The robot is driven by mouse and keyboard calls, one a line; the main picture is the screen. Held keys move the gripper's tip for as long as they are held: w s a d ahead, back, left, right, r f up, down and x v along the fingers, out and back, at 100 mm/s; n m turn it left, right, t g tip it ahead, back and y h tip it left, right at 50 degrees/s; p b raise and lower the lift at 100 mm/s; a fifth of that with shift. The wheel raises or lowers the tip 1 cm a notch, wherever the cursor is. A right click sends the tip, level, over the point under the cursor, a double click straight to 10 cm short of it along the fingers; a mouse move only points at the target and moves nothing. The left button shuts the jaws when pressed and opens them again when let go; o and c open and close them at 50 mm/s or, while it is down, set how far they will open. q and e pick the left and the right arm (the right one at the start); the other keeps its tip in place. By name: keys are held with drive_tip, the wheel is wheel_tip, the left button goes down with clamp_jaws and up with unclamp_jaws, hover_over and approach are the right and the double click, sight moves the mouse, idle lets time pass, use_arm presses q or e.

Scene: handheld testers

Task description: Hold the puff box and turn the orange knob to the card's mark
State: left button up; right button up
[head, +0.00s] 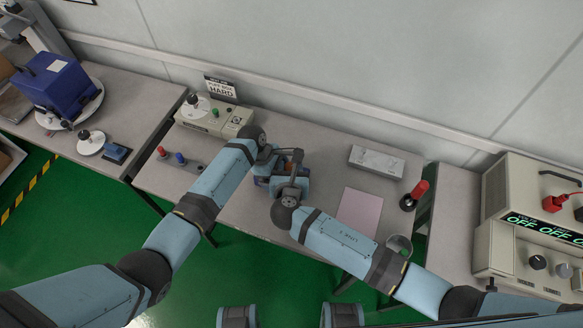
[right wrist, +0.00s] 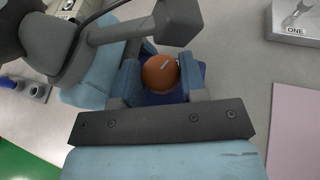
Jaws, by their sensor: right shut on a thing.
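The puff box (head: 262,182) is a small dark blue box at the front middle of the table, mostly hidden by my two grippers. Its round orange knob (right wrist: 160,74) has a white pointer line that points up and right in the right wrist view. My right gripper (right wrist: 161,82) is shut on the knob, with a finger on each side. It also shows in the head view (head: 290,172). My left gripper (head: 266,158) is at the box's back left; its fingertips are hidden. The card (head: 220,90) stands at the back and reads "HARD" under "PUFF BOX".
Behind left are a beige tester (head: 213,122) and a grey strip with red and blue plugs (head: 178,159). To the right are a grey block (head: 377,162), a pink sheet (head: 360,211), a red-handled tool (head: 414,195) and a cup (head: 399,246). The table between card and block is clear.

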drive_tip(key=shift+m+h, duration=1)
drive_tip(key=shift+h, duration=0.1)
drive_tip(key=o, duration=0.9)
drive_tip(key=shift+a, duration=0.1)
